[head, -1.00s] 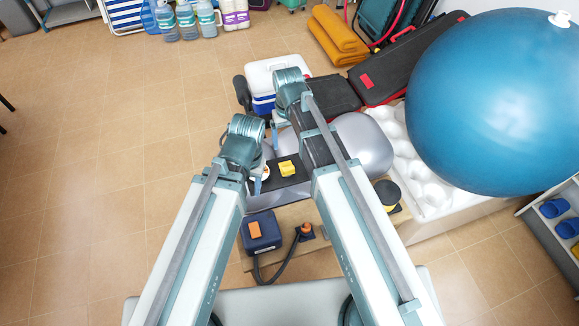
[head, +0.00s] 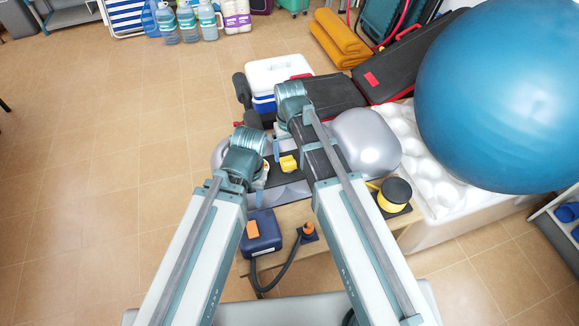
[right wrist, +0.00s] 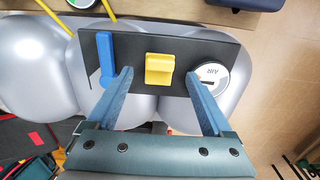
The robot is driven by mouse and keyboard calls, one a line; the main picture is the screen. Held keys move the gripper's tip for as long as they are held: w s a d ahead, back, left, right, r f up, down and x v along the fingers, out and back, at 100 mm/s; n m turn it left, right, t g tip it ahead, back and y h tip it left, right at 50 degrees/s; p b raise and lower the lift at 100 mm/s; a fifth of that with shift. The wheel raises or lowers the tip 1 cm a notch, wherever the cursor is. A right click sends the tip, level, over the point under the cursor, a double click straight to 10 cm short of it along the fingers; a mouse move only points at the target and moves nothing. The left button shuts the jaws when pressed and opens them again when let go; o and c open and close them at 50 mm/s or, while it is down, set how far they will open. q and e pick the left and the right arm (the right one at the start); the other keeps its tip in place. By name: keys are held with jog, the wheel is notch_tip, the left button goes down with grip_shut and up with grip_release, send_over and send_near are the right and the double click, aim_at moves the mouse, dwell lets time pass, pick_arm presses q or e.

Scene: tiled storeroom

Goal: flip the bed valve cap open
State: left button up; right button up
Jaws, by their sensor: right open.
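The silver inflatable bed (head: 368,142) has a black plate (right wrist: 135,83) with three fittings. In the right wrist view these are a blue lever (right wrist: 106,58), a yellow block (right wrist: 159,68) and a round grey-white cap marked AIR (right wrist: 209,79). The cap looks closed flat. My right gripper (right wrist: 159,76) is open over the plate, one finger near the blue lever and the other beside the AIR cap. The yellow block shows between the fingers; contact cannot be told. In the head view the yellow block (head: 289,163) shows between my arms. My left gripper (head: 259,194) is mostly hidden behind its own wrist.
A dark blue box (head: 261,235) with a hose lies on the low wooden bench (head: 330,212). A black-and-yellow reel-like item (head: 396,192) stands to the right. A cooler (head: 275,75) and a large blue ball (head: 505,100) are behind. The floor at left is clear.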

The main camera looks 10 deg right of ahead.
aim_at(290, 162)
pick_arm(q)
notch_tip(290, 162, down, 4)
jog(key=b, duration=0.3)
pick_arm(e)
notch_tip(290, 162, down, 4)
grip_shut()
